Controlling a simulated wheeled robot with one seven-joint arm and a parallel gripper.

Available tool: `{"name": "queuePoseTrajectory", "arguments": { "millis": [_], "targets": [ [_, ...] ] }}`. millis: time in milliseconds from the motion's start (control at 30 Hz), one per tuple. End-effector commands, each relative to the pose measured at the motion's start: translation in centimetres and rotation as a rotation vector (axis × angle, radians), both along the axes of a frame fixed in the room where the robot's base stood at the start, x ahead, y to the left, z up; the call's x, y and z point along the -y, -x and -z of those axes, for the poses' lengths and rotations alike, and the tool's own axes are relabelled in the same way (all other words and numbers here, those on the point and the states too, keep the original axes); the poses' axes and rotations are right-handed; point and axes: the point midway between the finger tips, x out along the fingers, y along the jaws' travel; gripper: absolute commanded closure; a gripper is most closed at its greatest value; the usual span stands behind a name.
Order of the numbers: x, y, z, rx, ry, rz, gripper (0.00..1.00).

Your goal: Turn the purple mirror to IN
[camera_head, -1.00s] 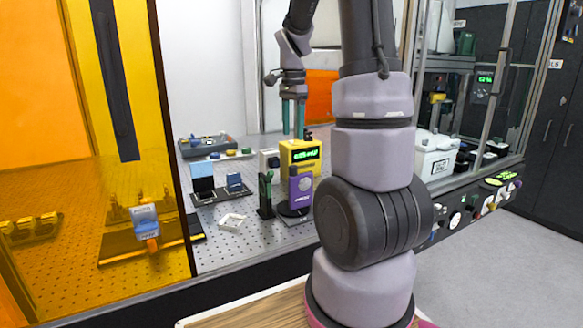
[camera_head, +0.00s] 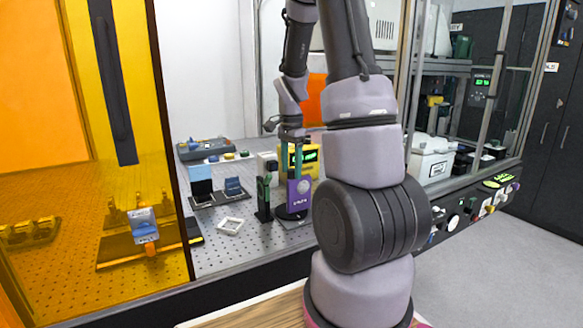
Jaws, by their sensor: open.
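The purple mirror (camera_head: 299,193) is a purple upright block with a round feature on its face and pale lettering below. It stands on a dark round base on the perforated optical table (camera_head: 258,240). My gripper (camera_head: 291,172) points down with teal fingers. It is open and empty, just above or behind the top of the purple mirror; contact cannot be told. The yellow box (camera_head: 311,160) with a green display stands behind and is partly hidden by my gripper. Any IN marking is too small to read.
A dark green post (camera_head: 264,200) stands close left of the purple mirror. An orange panel (camera_head: 130,120) bounds the left side. My arm hides the area right of the mirror.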

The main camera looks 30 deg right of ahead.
Motion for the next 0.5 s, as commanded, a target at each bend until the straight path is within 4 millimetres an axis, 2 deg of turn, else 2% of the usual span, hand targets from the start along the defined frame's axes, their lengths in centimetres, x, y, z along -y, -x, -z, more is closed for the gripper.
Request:
{"name": "queuePoseTrajectory", "arguments": {
  "millis": [67, 100, 267, 500],
  "targets": [
    [0.01, 0.0, -0.02, 0.0, 0.0, 0.0, 0.36],
    [0.01, 0.0, -0.02, 0.0, 0.0, 0.0, 0.39],
    [0.01, 0.0, -0.04, 0.0, 0.0, 0.0, 1.0],
    [0.03, -0.02, -0.06, 0.0, 0.0, -0.009, 1.0]
  ]
}}
